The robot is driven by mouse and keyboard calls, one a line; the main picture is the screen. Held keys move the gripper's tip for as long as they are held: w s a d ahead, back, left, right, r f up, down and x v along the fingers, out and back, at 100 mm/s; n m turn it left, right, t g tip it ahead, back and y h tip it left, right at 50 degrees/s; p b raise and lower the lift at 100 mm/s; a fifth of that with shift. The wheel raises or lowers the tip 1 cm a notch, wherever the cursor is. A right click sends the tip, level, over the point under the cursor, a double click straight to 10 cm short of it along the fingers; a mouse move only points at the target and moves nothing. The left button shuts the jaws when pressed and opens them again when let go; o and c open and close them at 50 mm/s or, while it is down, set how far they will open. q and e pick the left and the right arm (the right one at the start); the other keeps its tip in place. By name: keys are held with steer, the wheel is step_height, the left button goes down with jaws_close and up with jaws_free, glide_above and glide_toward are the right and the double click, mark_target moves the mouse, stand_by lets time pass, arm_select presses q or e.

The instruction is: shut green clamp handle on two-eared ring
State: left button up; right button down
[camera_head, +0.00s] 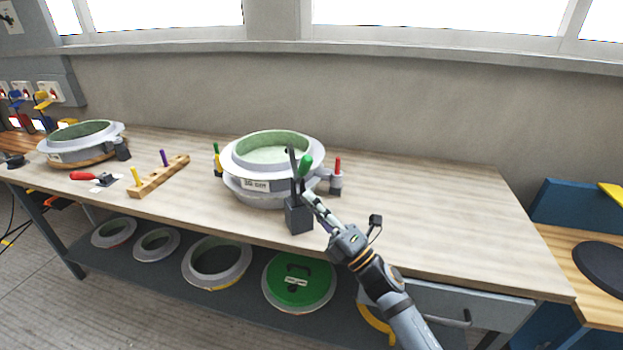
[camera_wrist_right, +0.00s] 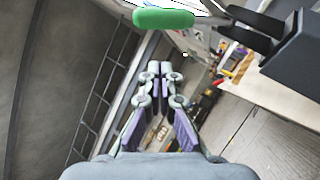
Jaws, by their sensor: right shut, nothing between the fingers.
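The two-eared ring (camera_head: 235,185) is a grey-white round mould with a green inside, standing mid-table. A green clamp handle (camera_head: 305,166) stands up at its front, above a dark grey block (camera_head: 299,216) with black upright prongs. In the right wrist view the green handle (camera_wrist_right: 163,18) lies across the top, beyond the fingertips, and the dark block (camera_wrist_right: 298,55) is at the right. My right gripper (camera_head: 308,198) is shut and empty, just right of the block and below the handle; its closed fingers (camera_wrist_right: 154,68) are apart from the handle in the right wrist view. My left gripper is out of view.
A red-handled clamp (camera_head: 338,168) is on the ring's right and a smaller green-and-yellow one (camera_head: 217,157) on its left. A wooden peg rack (camera_head: 160,178) and a second mould (camera_head: 80,142) stand further left. The table right of the ring is clear.

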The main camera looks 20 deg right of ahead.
mark_target(310, 165)
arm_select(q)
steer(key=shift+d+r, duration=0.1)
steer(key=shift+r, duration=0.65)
arm_select(e)
steer(key=shift+w+d+r, duration=0.25)
steer(key=shift+w+r, duration=0.35)
steer(key=shift+w, duration=0.35)
steer(key=shift+w+d+r, duration=0.25)
steer(key=shift+w+r, duration=0.35)
steer(key=shift+w, duration=0.35)
arm_select(q)
steer(key=shift+p, duration=0.35)
